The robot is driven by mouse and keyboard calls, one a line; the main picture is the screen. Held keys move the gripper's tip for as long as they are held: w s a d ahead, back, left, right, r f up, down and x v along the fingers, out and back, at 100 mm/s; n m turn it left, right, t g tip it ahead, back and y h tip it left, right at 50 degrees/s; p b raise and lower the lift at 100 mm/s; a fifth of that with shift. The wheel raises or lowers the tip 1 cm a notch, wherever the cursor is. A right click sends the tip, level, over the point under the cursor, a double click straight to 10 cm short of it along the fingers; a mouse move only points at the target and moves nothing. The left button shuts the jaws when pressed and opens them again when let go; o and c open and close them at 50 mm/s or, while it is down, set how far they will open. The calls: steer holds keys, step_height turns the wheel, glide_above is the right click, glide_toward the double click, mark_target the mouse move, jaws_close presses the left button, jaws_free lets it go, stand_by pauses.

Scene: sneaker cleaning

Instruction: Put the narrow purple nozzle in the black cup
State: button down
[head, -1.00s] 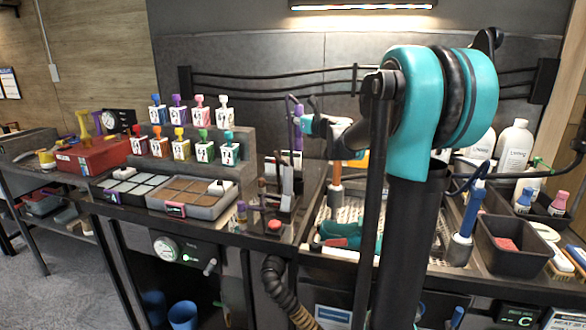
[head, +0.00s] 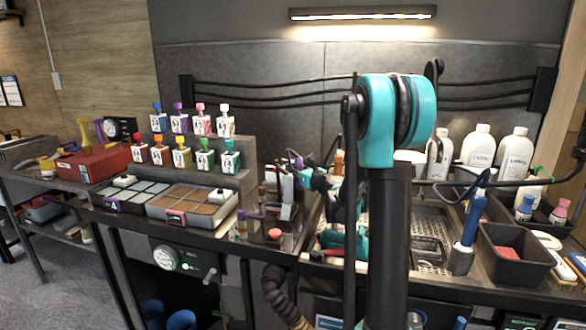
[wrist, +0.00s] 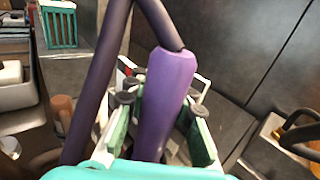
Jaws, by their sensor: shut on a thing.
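The purple nozzle (wrist: 165,95), with a thick light purple body and a thin dark purple bent tube, is between the fingers of my gripper (wrist: 160,108) in the wrist view. My gripper is shut on its body. In the head view, my gripper (head: 304,174) is low over the middle of the bench, and a small part of the nozzle (head: 298,161) shows at its tip. The black cup cannot be made out with certainty; a dark holder with white boxes (head: 285,183) stands just left of my gripper. The nozzle's lower end is hidden by the fingers.
Labelled bottles with coloured caps (head: 181,152) stand on steps at the left, behind a tray of brown blocks (head: 193,203). A metal drying grid (head: 432,245), a dark bin (head: 512,255) and white bottles (head: 478,147) are at the right. A black hose (head: 460,183) hangs there.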

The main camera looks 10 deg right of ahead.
steer(key=shift+f, duration=0.1)
steer(key=c, duration=1.3)
jaws_free()
steer(key=v, duration=1.2)
